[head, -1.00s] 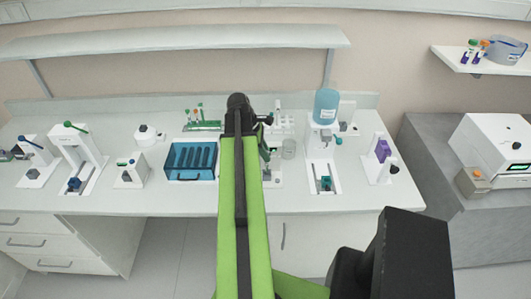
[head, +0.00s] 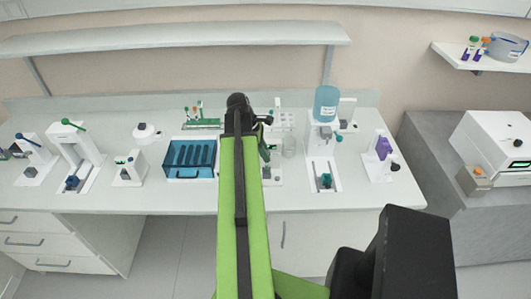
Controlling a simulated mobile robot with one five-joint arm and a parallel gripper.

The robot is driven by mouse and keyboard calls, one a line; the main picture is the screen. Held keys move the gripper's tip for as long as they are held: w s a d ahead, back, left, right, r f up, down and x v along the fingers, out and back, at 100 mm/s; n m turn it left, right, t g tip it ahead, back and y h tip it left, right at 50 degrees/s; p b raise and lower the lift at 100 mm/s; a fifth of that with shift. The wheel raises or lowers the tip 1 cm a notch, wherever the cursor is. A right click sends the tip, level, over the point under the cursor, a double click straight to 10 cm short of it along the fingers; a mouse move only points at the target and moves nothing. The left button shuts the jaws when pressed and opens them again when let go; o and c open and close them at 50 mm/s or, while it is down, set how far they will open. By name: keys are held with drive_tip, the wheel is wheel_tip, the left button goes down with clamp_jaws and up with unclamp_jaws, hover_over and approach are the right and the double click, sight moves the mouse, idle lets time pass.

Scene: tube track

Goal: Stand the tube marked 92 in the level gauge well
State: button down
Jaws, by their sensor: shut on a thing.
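My green arm reaches forward over the middle of the bench, and its dark far end is near the back. My gripper (head: 263,121) is mostly hidden behind this arm; only a small dark part shows at its right. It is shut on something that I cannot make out. No marking 92 is readable, so I cannot pick out that tube. Several tubes stand in a green rack (head: 201,123) behind the blue tray. I cannot tell which fixture is the level gauge well; one with a green upright part (head: 263,148) is partly covered by my arm.
A blue slotted tray (head: 191,174) stands left of my arm. A blue bottle (head: 326,104) on a white stand and a clear beaker (head: 289,146) are to the right. White lever stations (head: 75,145) fill the left. A wall shelf (head: 470,64) holds tubes at the right.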

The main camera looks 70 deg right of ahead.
drive_tip(key=shift+f+b, duration=0.65)
drive_tip(key=shift+b, duration=0.05)
drive_tip(key=c, duration=1.3)
unclamp_jaws()
drive_tip(key=shift+o, duration=0.2)
drive_tip(key=shift+r, duration=0.1)
